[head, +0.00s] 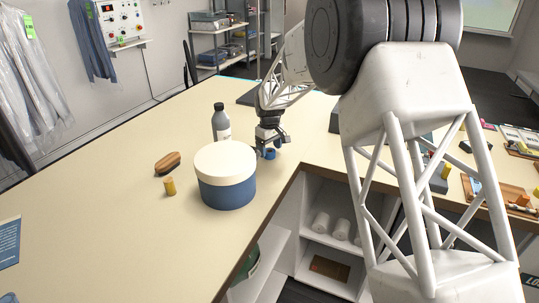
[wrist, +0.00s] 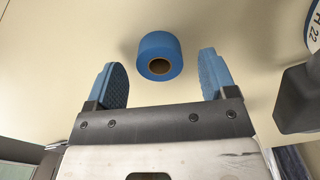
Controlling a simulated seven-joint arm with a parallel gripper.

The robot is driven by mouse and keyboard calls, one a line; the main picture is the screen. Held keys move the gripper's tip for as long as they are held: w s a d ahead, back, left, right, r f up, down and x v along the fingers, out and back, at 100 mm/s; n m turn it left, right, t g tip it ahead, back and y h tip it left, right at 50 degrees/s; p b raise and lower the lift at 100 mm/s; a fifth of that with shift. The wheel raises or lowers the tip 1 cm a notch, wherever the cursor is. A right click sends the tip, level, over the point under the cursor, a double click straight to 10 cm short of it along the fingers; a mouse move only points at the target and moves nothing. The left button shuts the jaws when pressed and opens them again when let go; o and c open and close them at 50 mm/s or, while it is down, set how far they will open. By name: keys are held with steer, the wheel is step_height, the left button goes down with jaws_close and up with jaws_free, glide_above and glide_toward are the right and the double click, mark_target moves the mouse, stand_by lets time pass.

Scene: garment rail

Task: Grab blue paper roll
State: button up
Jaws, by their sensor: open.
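The blue paper roll (wrist: 158,46) stands on the cream tabletop in the wrist view, its dark core facing the camera. It lies ahead of my gripper (wrist: 163,80), in the gap between the two blue finger pads but a little beyond their tips. My gripper is open and holds nothing. In the head view my gripper (head: 274,148) is low over the table, and the small blue roll (head: 269,153) shows partly hidden at its fingers.
A round box with a cream lid (head: 225,175) stands just left of my gripper, with a grey bottle (head: 221,122) behind it. A brush (head: 168,163) and a yellow spool (head: 169,186) lie further left. The table's inner corner edge is close at the front right.

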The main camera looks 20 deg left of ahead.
steer(key=shift+f, duration=0.85)
steer(key=c, duration=1)
steer(key=shift+r, duration=0.15)
steer(key=shift+r, duration=1.5)
steer(key=shift+s+d+r, duration=0.15)
steer(key=shift+s, duration=0.1)
steer(key=s+d, duration=0.3)
steer(key=s, duration=0.1)
steer(key=s+d+r, duration=0.1)
steer(key=s+d, duration=0.2)
steer(key=s, duration=0.1)
steer(key=s+d, duration=0.3)
steer(key=s, duration=0.1)
steer(key=shift+s+r, duration=0.2)
